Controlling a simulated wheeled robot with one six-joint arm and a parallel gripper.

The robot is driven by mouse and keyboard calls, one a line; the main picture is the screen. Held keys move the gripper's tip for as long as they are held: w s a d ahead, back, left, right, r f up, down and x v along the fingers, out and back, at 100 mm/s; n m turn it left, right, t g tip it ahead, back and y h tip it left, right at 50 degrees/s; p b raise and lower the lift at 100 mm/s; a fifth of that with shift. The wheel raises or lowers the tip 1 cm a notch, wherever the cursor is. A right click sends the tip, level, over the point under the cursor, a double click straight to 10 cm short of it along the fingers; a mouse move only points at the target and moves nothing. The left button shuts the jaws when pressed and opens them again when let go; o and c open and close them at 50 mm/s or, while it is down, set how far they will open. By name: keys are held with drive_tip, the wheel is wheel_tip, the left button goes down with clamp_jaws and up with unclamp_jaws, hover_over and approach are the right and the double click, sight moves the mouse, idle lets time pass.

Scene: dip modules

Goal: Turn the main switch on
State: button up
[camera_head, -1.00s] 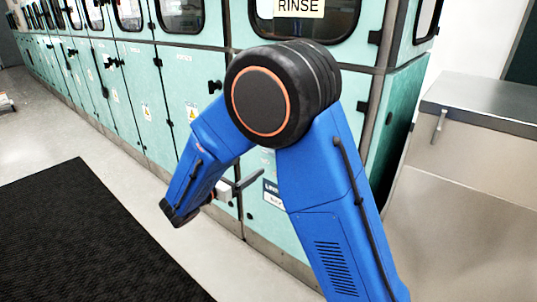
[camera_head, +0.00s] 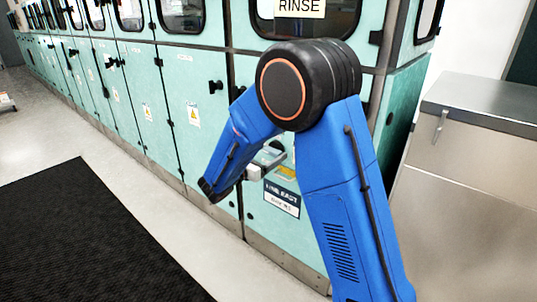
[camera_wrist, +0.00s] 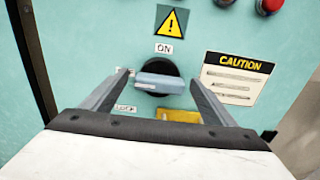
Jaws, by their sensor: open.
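The main switch (camera_wrist: 168,66) is a black round knob with a blue-grey handle (camera_wrist: 160,83) on the teal cabinet front. The handle lies roughly level, below the ON label (camera_wrist: 164,48). A second small label (camera_wrist: 125,108) sits at the lower left, partly hidden by a finger. My gripper (camera_wrist: 161,78) is open in the wrist view, with one finger to each side of the handle. I cannot tell whether either finger touches it. In the head view my gripper (camera_head: 268,163) is close to the cabinet front, and my arm hides part of the panel.
A warning triangle (camera_wrist: 171,21), a red button (camera_wrist: 268,5) and a caution sign (camera_wrist: 235,78) surround the switch. A yellow plate (camera_wrist: 180,115) lies below it. A metal cabinet (camera_head: 470,190) stands right; a black mat (camera_head: 80,240) covers floor at left.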

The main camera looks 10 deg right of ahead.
drive_tip(key=c, duration=1.1)
drive_tip(key=shift+o, duration=0.2)
drive_tip(key=shift+m, duration=0.3)
drive_tip(key=m, duration=0.4)
drive_tip(key=shift+s+d, duration=0.1)
drive_tip(key=m, duration=0.5)
drive_tip(key=shift+s+f, duration=0.1)
drive_tip(key=m, duration=0.4)
drive_tip(key=shift+f, duration=0.1)
drive_tip(key=shift+d+f+m, duration=0.1)
drive_tip(key=shift+m, duration=2)
